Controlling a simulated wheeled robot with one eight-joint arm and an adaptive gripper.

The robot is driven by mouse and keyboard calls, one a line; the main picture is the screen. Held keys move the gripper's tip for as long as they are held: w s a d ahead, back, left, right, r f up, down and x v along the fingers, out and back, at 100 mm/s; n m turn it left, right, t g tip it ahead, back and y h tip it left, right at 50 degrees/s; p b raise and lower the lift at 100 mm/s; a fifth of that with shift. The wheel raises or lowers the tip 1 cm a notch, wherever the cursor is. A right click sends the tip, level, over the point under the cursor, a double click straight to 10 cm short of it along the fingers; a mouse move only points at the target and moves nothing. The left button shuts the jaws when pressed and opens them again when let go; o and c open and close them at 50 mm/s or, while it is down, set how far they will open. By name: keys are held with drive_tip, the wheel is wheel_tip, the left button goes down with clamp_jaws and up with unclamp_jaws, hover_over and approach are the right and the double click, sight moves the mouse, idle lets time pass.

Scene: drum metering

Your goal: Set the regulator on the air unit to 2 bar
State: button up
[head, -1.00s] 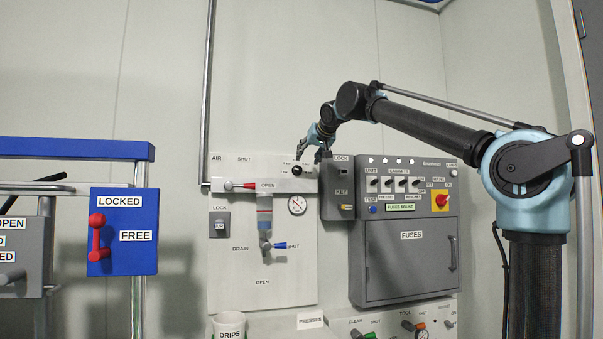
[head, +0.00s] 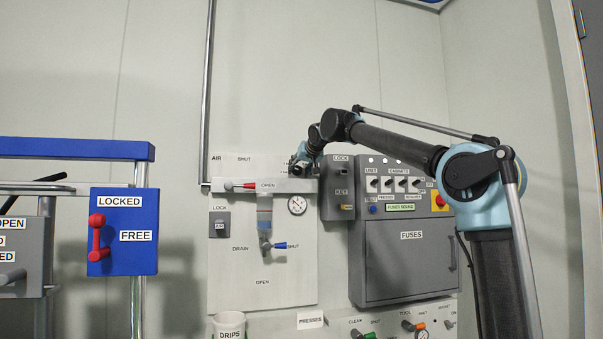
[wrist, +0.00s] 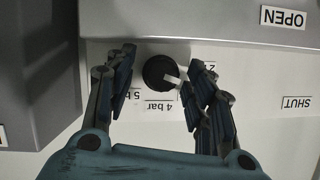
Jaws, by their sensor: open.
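The black round regulator knob (wrist: 158,72) shows in the wrist view with a white pointer aimed right and slightly down. Below it are labels "4 bar" (wrist: 160,104) and a partly hidden "5 b…"; a "2…" label is mostly covered by the right finger. The scene is upside down in this view. My gripper (wrist: 162,76) is open, with one finger on each side of the knob. The right finger is close to the pointer tip; I cannot tell if they touch. In the head view my gripper (head: 299,167) covers the knob on the air unit (head: 230,270).
The pressure gauge (head: 297,205) sits below my gripper. The grey bar (head: 250,185) with the red-handled valve runs beside the knob. A grey key lock box (head: 340,205) stands close on the right, also filling the wrist view's left edge (wrist: 35,70).

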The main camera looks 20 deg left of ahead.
drive_tip(key=shift+c, duration=0.3)
drive_tip(key=c, duration=1)
drive_tip(key=shift+s+n+t+h, duration=0.1)
drive_tip(key=shift+n+t+h, duration=0.65)
drive_tip(key=shift+n, duration=0.75)
drive_tip(key=shift+h, duration=0.25)
